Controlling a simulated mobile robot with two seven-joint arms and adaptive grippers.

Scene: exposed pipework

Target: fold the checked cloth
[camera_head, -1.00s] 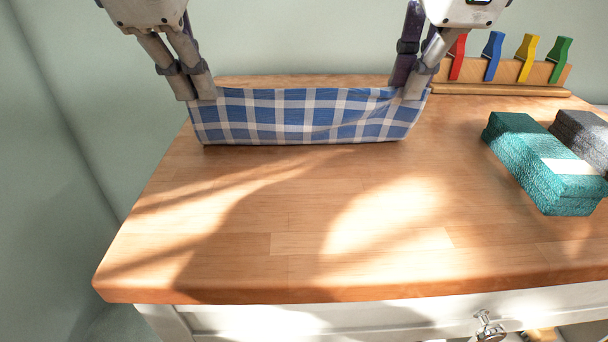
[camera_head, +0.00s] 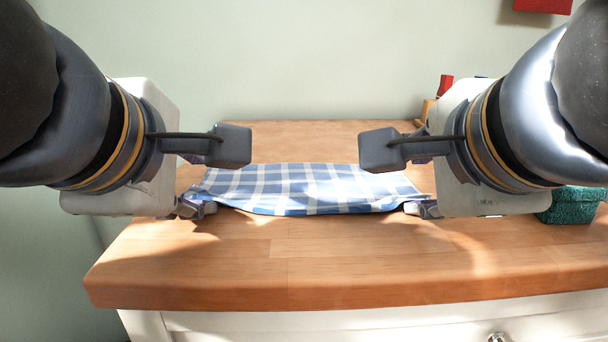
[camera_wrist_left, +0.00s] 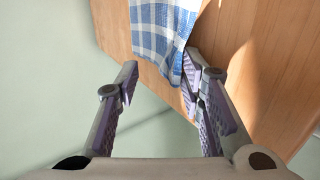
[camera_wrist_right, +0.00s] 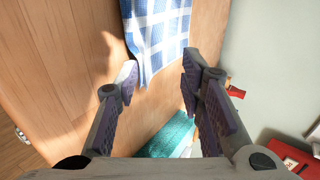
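The blue-and-white checked cloth (camera_head: 300,188) lies spread on the wooden tabletop, its near edge slightly wavy. I cannot tell whether it is doubled over. My left gripper (camera_head: 199,206) is at its near left corner and my right gripper (camera_head: 421,208) at its near right corner. In the left wrist view the fingers (camera_wrist_left: 160,78) are apart, and the cloth (camera_wrist_left: 164,28) reaches the right-hand finger. In the right wrist view the fingers (camera_wrist_right: 157,74) are also apart, with the cloth's end (camera_wrist_right: 158,35) by the left-hand finger. My arms hide parts of the table.
A teal towel (camera_head: 572,206) lies at the right, partly behind my right arm. A red peg (camera_head: 445,85) shows behind that arm. The tabletop (camera_head: 300,262) in front of the cloth is clear up to its front edge.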

